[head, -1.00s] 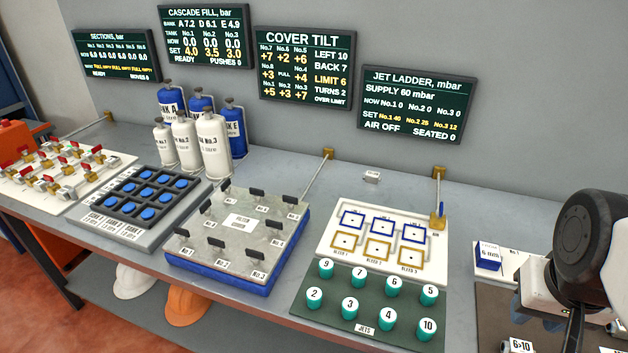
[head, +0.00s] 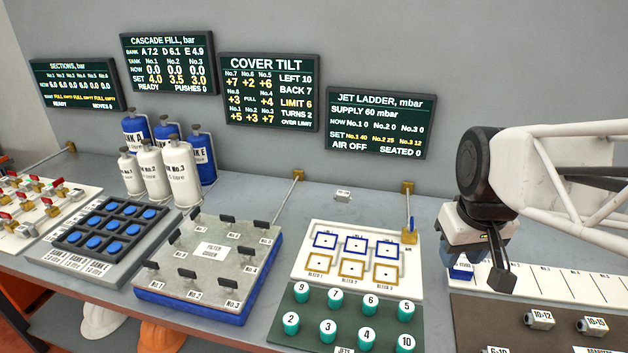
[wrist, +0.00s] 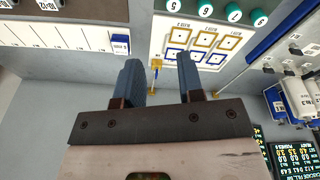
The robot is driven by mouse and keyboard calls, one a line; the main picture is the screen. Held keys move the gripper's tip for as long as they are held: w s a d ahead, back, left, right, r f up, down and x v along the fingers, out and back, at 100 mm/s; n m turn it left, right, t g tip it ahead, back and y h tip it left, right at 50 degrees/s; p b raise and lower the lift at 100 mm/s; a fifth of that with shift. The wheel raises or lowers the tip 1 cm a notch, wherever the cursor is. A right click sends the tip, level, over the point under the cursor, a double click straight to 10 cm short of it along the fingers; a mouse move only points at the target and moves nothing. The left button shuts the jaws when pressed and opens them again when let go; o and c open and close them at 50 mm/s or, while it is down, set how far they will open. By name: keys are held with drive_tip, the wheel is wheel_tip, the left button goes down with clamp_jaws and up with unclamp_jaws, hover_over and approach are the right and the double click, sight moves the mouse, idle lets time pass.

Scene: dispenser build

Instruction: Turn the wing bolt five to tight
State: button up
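The filter cover (head: 213,265) is a grey plate on a blue base, left of centre in the head view, with several dark wing bolts around its edge. The back-right one (head: 262,225), matching No.5 in the screen's layout, stands upright; its label is too small to read surely. My gripper (head: 492,270) is far to the right of the cover, raised above the bench. In the wrist view my gripper (wrist: 160,75) has its two blue fingers apart with nothing between them.
The Cover Tilt screen (head: 269,92) reads limit 6, turns 2, over limit. The jet panel (head: 358,261) and green jet tray (head: 345,322) lie between my gripper and the cover. Bottles (head: 181,173) stand behind the cover's left. A brass-footed rod (head: 297,175) stands behind it.

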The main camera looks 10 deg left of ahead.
drive_tip(key=w+a+n, duration=0.4)
drive_tip(key=w+a, duration=0.4)
drive_tip(key=w, duration=0.1)
drive_tip(key=n+g, duration=0.2)
drive_tip(key=n, duration=0.8)
approach(262, 227)
drive_tip(key=shift+w+a, duration=0.1)
drive_tip(key=shift+w, duration=0.1)
drive_tip(key=shift+a+f, duration=0.15)
drive_tip(key=shift+a, duration=0.05)
drive_tip(key=shift+f, duration=0.1)
drive_tip(key=shift+f, duration=3.8)
